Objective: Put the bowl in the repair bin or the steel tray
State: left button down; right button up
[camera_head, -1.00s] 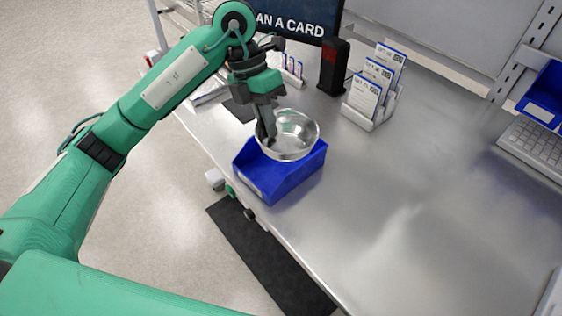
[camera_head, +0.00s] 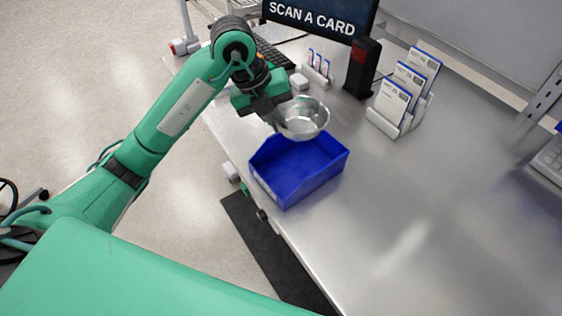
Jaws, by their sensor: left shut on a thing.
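A shiny metal bowl (camera_head: 306,119) is held by its left rim in my left gripper (camera_head: 274,117). The gripper is shut on it, and its fingertips are partly hidden by the hand and the bowl. The bowl appears upright, at the back edge of an open blue bin (camera_head: 300,172) and overlapping it in the picture. The inside of the bin that shows is empty. I cannot tell the bowl's exact height above the bin or table. My right gripper is not in view, and I see no separate steel tray.
The blue bin stands on a steel table (camera_head: 400,215) near its left edge. A black card reader (camera_head: 361,70), a "SCAN A CARD" screen (camera_head: 318,18), a card holder (camera_head: 405,105) and a keyboard (camera_head: 274,57) stand behind.

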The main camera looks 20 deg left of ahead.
aim_at(283, 172)
pick_arm(q)
notch_tip(283, 172, down, 15)
jog(key=shift+r+p, duration=0.1)
jog(key=shift+p, duration=0.95)
jog(key=c, duration=1.6)
grip_release()
jog(key=shift+b+v, duration=1.35)
jog(key=shift+v, duration=4.6)
jog(key=shift+s, duration=0.1)
